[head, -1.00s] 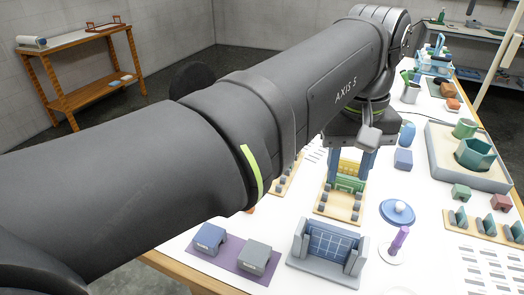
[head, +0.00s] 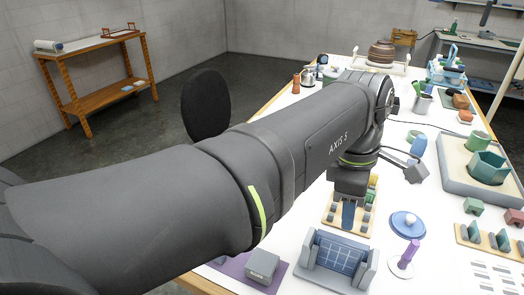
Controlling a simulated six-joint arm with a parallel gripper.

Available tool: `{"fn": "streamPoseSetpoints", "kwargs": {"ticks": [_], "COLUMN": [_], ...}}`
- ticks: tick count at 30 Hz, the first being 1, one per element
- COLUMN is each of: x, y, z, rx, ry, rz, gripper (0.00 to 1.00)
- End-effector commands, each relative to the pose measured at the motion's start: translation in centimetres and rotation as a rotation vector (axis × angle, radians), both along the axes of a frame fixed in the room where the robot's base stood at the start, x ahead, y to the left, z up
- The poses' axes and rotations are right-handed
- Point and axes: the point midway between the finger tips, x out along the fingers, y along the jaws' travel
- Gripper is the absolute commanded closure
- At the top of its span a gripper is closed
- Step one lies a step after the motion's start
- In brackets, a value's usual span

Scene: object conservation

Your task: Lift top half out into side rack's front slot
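My gripper (head: 349,215) hangs below the wrist over a tan board (head: 334,222) with small grey posts, near the middle of the table. Only one blue finger shows clearly, so its opening cannot be judged. A yellow piece (head: 373,181) and a green piece (head: 369,196) show just right of the finger, partly hidden by my gripper; whether they are held cannot be told. Another tan rack (head: 468,239) with upright teal pieces stands at the right. Which rack is the side rack is unclear.
A grey holder with a blue grid panel (head: 334,254) stands in front. A grey block (head: 262,265) sits on a purple mat (head: 236,268). A blue disc (head: 408,225) and a purple peg (head: 408,254) stand to the right, with a grey tray (head: 452,183) beyond. My arm hides the table's left side.

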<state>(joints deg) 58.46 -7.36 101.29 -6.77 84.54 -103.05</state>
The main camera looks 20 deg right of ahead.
Motion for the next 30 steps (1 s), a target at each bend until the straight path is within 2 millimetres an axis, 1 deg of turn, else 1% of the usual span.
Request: {"fn": "streamPoseSetpoints", "kwargs": {"ticks": [1,3,6,9,16,21,24,27,30], "x": [-0.1,-0.3,-0.4,-0.5,-0.5,-0.1,-0.3,-0.3,-0.3], "y": [0.0,-0.2,-0.3,-0.5,-0.5,-0.4,-0.5,-0.6,-0.6], "z": [-1.2,-2.7,-4.6,-5.9,-7.4,-10.0,-11.3,-11.9,-12.0], "rx": [0.004,0.003,0.003,0.001,0.001,0.003,0.003,0.000,-0.001], "ry": [0.003,0.002,0.001,0.001,0.001,0.001,0.001,0.000,-0.001], "rz": [-0.001,-0.001,-0.002,-0.002,-0.002,0.000,-0.002,-0.003,-0.003], "gripper": [0.60,0.60,0.60,0.60,0.60,0.60,0.60,0.60,0.60]}}
